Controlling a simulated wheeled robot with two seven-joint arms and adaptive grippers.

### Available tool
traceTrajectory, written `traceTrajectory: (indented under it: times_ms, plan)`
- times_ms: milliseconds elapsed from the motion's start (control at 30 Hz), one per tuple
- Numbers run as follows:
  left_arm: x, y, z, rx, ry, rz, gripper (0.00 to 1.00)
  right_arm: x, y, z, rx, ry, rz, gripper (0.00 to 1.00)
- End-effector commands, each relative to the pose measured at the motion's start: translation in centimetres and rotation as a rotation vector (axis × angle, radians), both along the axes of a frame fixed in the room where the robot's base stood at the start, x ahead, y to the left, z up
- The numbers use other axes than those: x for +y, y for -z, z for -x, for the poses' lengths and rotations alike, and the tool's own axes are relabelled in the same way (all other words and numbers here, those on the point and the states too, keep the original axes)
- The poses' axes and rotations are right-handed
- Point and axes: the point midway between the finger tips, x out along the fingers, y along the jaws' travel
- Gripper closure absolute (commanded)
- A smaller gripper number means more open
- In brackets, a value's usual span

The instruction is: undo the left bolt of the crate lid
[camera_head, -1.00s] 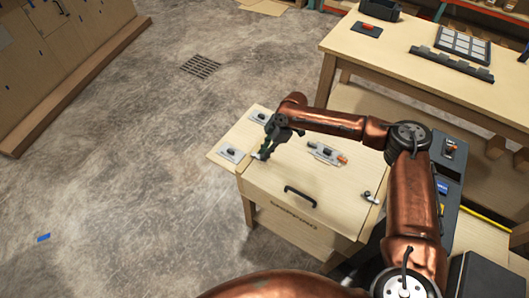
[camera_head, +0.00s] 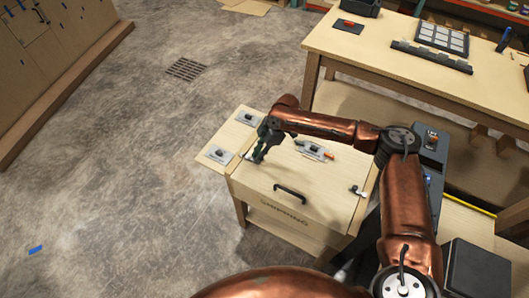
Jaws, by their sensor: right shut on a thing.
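The wooden crate has a pale lid (camera_head: 320,185) with a black handle (camera_head: 290,194) near its front edge. The left bolt (camera_head: 248,156) is a small light metal piece at the lid's left edge, mostly hidden by my right gripper (camera_head: 258,157). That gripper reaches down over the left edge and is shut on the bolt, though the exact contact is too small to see. The right bolt (camera_head: 358,190) shows at the lid's right edge. My left gripper is out of view.
Two grey plates with black knobs, a far one (camera_head: 248,118) and a near one (camera_head: 217,154), sit left of the lid. A plate with an orange-ended lever (camera_head: 315,151) lies right of my gripper. A workbench (camera_head: 390,70) stands behind.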

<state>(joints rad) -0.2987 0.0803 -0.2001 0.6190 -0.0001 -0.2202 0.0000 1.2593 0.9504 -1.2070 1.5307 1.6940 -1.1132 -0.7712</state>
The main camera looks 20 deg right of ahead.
Motion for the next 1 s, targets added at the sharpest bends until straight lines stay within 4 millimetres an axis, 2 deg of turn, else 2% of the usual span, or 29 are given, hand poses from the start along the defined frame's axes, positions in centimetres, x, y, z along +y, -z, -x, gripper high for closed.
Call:
traceTrajectory:
  times_ms: [133,267,300,500,833,1000]
  plan:
    - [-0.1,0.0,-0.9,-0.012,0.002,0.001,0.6,-0.1,0.2,0.3,0.011,-0.006,0.01,1.0]
    - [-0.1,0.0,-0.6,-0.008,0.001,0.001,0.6,-0.2,0.3,0.4,0.013,-0.006,0.01,1.0]
    - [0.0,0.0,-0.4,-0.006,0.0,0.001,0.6,-0.2,0.3,0.4,0.014,-0.006,0.011,0.82]
    - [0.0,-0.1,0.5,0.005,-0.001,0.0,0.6,-0.1,0.3,0.3,0.012,-0.006,0.009,0.68]
    - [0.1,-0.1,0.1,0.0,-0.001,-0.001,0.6,-0.1,0.0,0.2,0.009,-0.005,0.007,0.67]
    - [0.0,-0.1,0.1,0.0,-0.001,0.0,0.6,-0.9,-1.9,0.2,0.007,-0.004,0.007,0.67]
